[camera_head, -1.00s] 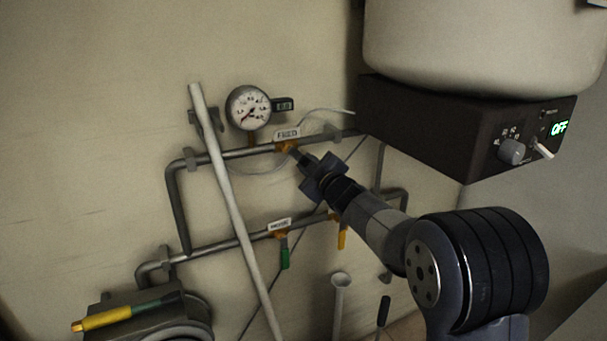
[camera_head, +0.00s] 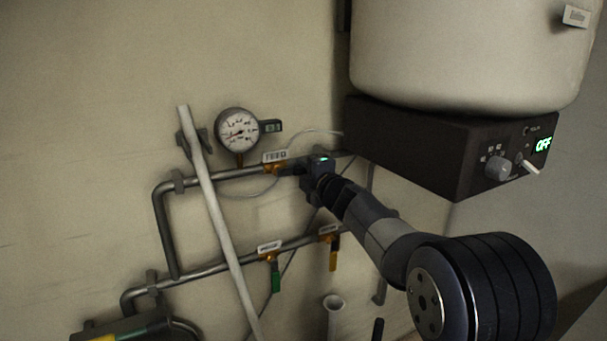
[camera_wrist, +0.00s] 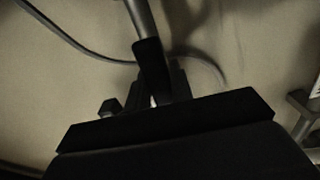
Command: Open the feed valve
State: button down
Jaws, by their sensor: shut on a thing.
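The feed valve (camera_head: 274,170) is a small orange-brown fitting on the upper grey pipe, under a white FEED label (camera_head: 275,156). My gripper (camera_head: 300,169) is just right of it, in line with the pipe, shut on the valve's handle. The fingers cover most of the handle, which seems to lie roughly along the pipe.
A round gauge (camera_head: 238,130) is above the pipe. A pale slanting pole (camera_head: 212,205) crosses in front on the left. Green-handled (camera_head: 276,280) and yellow-handled (camera_head: 333,258) valves hang on the lower pipe.

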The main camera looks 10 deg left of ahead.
jog(key=shift+r+n, duration=0.15)
jog(key=shift+n, duration=0.15)
jog(key=c, duration=1.2)
grip_release()
jog(key=shift+c, duration=0.2)
jog(key=b+v, duration=0.2)
jog(key=v, duration=0.9)
jog(key=shift+w+a, duration=0.1)
jog(key=p+x, duration=0.2)
jog(key=x, duration=0.8)
jog(key=shift+w+a, duration=0.25)
jog(key=shift+w, duration=0.05)
jog(key=shift+d, duration=0.1)
